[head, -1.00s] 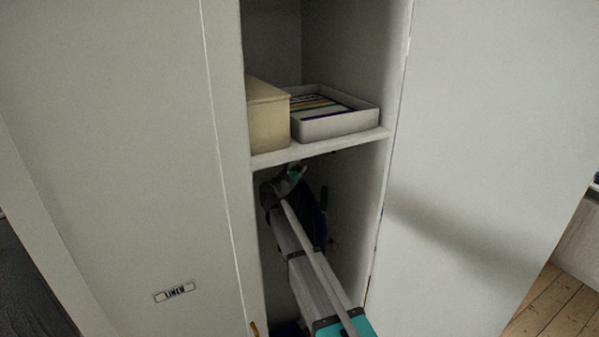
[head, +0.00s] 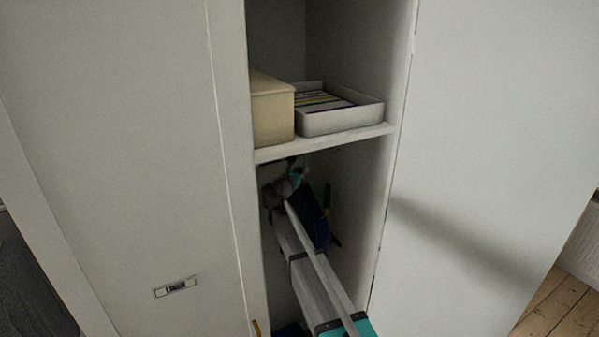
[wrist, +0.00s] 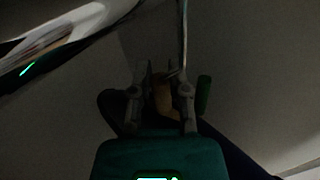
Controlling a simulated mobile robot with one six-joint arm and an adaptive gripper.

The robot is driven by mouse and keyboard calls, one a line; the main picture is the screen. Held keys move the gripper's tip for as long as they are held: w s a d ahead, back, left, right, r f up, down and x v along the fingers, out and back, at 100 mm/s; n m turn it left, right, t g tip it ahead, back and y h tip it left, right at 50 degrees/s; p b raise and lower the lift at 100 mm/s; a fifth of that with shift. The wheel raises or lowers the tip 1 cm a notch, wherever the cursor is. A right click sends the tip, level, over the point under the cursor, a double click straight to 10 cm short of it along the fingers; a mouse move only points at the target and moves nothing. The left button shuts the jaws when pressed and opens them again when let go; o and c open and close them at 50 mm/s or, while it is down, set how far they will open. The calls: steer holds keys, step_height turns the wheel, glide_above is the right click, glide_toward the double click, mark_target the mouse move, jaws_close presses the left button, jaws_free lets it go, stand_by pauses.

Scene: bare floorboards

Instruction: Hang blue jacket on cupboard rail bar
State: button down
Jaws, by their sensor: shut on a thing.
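The blue jacket (head: 322,232) hangs in the dark lower compartment of the open cupboard, mostly behind my arm. Dark blue cloth (wrist: 113,106) also shows on both sides of my gripper in the wrist view. My gripper (wrist: 162,98) is shut on a tan hanger (wrist: 161,88), whose thin metal hook (wrist: 183,35) rises above the fingers. A shiny rail bar (wrist: 75,32) crosses the upper left of the wrist view, left of the hook. I cannot tell whether the hook touches the bar. In the head view the shelf hides the bar.
Above the compartment, a shelf (head: 325,141) holds a cream box (head: 272,115) and a pale tray (head: 345,120). The opening is narrow around my arm.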

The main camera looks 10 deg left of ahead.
steer(key=c, duration=0.5)
jaws_free()
steer(key=shift+c, duration=0.2)
steer(key=shift+s, duration=0.25)
steer(key=v, duration=0.7)
steer(key=shift+s+f, duration=0.1)
steer(key=shift+f, duration=0.05)
steer(key=shift+a, duration=0.1)
